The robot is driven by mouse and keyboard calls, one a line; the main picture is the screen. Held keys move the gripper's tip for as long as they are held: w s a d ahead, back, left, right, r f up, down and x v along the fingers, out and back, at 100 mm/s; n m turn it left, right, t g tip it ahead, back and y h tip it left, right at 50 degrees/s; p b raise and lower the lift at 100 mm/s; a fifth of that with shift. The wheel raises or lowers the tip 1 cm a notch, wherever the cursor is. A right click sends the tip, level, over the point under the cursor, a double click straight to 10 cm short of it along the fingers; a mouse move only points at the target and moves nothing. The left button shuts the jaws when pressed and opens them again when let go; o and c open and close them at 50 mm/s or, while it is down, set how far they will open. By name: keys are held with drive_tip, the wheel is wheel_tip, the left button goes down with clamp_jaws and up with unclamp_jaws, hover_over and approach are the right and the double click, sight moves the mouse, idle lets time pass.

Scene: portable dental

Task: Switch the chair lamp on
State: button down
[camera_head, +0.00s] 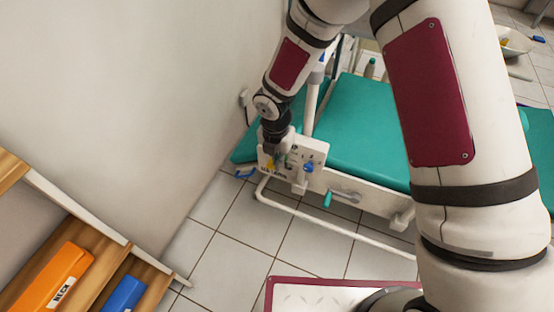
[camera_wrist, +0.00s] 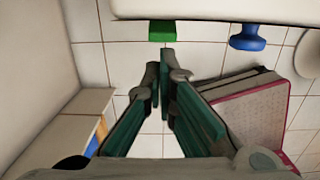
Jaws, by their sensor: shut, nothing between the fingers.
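The teal chair (camera_head: 365,115) has a white control panel (camera_head: 316,150) on its near end. The panel carries a blue knob (camera_head: 309,168) and a small green part (camera_head: 288,159). In the wrist view a green block (camera_wrist: 162,31) and the blue knob (camera_wrist: 247,38) stand out below the white panel edge (camera_wrist: 200,8). My gripper (camera_head: 274,152) is at the panel's left part in the head view. In the wrist view its fingers (camera_wrist: 163,75) are shut and empty, their tips just short of the green block. I cannot tell whether they touch it. The lamp's light is not clearly visible.
A white rail (camera_head: 300,213) runs low along the chair, and a green-handled crank (camera_head: 342,198) sticks out of its side. A wall stands close on the left. A wooden shelf (camera_head: 95,262) holds an orange box (camera_head: 52,280) and a blue box (camera_head: 122,295). Tiled floor lies between.

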drive_tip(key=shift+w+d+r+g+y+p, duration=0.2)
drive_tip(key=shift+w+r+g+y+p, duration=0.2)
drive_tip(key=shift+w+g+p, duration=0.45)
drive_tip(key=shift+s+r, duration=0.2)
drive_tip(key=shift+d+r+p, duration=0.1)
drive_tip(key=shift+r+p, duration=0.3)
drive_tip(key=shift+r, duration=0.25)
